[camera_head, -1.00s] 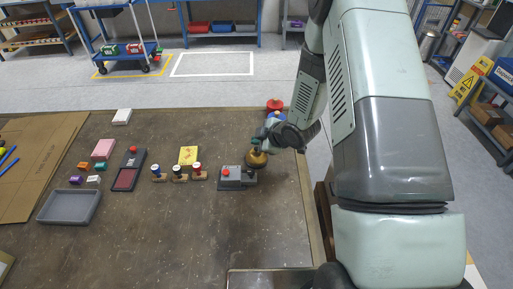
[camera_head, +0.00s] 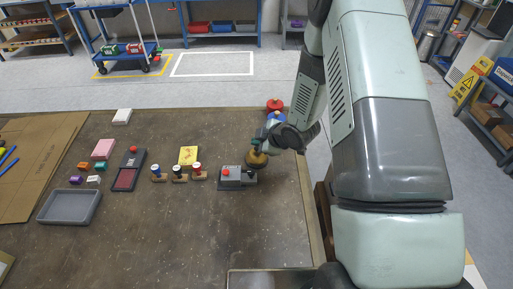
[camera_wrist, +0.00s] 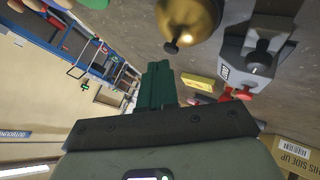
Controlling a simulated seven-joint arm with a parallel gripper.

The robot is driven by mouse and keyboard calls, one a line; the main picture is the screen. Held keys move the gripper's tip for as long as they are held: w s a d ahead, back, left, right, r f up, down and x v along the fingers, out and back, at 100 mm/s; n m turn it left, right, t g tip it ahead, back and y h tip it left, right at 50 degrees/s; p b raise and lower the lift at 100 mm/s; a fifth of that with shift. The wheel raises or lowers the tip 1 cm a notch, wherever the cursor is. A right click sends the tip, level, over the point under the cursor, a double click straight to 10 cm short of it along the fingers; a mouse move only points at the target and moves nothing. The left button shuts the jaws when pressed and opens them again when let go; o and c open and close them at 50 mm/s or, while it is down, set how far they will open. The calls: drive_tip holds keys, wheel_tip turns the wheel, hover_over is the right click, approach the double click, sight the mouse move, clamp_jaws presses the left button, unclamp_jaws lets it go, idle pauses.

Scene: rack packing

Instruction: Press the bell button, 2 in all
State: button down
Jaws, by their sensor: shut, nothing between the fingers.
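The bell is a brass dome (camera_head: 257,161) on the right part of the table, beside a grey switch box. In the wrist view my green gripper fingers (camera_wrist: 157,72) are together and empty. A small gap shows between the fingertips and the button there; contact is not seen.
The grey box (camera_head: 232,177) with a red button and a black lever stands close left of the bell. Three stamps (camera_head: 179,174) and a yellow pad (camera_head: 188,155) are farther left. Red and blue round things (camera_head: 275,105) stand behind my gripper.

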drive_tip(key=shift+f, duration=0.65)
idle(0.6)
idle(0.3)
drive_tip(key=shift+r, duration=0.85)
drive_tip(key=shift+r, duration=2.55)
